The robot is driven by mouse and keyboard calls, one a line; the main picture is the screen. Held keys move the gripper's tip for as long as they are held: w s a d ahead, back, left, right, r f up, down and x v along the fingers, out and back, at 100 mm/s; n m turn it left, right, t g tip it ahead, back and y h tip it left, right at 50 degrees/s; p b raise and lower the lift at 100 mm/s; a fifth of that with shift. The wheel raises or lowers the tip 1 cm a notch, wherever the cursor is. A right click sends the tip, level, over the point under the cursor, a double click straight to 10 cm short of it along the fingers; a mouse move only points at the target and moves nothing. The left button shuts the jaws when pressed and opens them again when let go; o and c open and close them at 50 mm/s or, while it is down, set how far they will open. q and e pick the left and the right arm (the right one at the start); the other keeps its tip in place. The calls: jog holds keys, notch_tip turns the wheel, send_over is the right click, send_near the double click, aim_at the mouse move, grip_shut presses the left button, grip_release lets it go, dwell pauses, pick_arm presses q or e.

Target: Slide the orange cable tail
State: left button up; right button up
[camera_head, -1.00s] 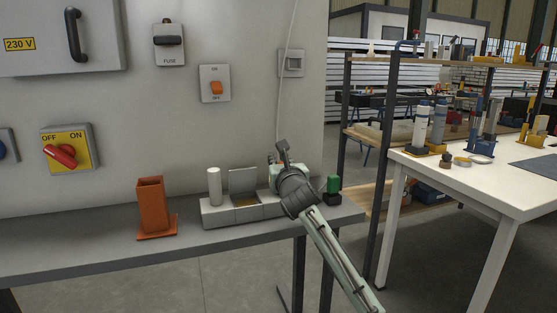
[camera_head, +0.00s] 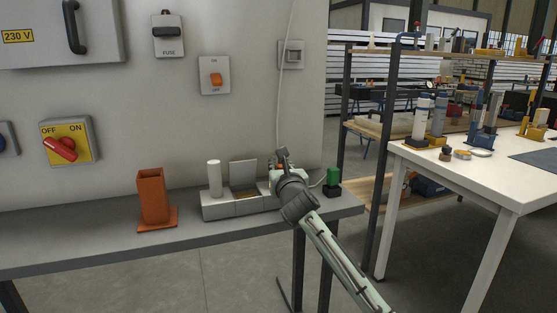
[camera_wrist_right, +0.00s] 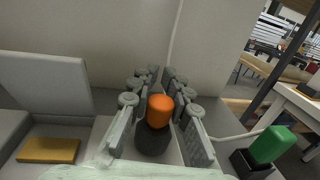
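An orange cylinder (camera_wrist_right: 160,110), the only orange piece near the cable, stands upright on a dark round base between my right gripper's fingers in the wrist view. My right gripper (camera_wrist_right: 160,92) has a finger on each side of it, with narrow gaps showing, and looks open. In the head view, my right gripper (camera_head: 281,156) is low over the right part of the bench, and its arm hides much there. A thin pale cable (camera_head: 284,80) hangs down the wall behind the gripper. My left gripper is out of view.
A grey block (camera_head: 235,208) with a white cylinder (camera_head: 214,178) and an upright plate (camera_head: 243,174) stands left of the gripper. An orange square tube (camera_head: 152,195) is farther left on the bench (camera_head: 80,240). The wall with switches is close behind.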

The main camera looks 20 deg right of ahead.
jog(key=shift+o, duration=1.2)
jog(key=shift+f, duration=0.1)
jog(key=shift+o, duration=0.5)
jog(key=shift+s, duration=0.3)
jog(key=s, duration=0.3)
jog(key=s+a, duration=0.1)
jog(key=s, duration=0.7)
jog(key=shift+s+a, duration=0.2)
jog(key=shift+a, duration=0.05)
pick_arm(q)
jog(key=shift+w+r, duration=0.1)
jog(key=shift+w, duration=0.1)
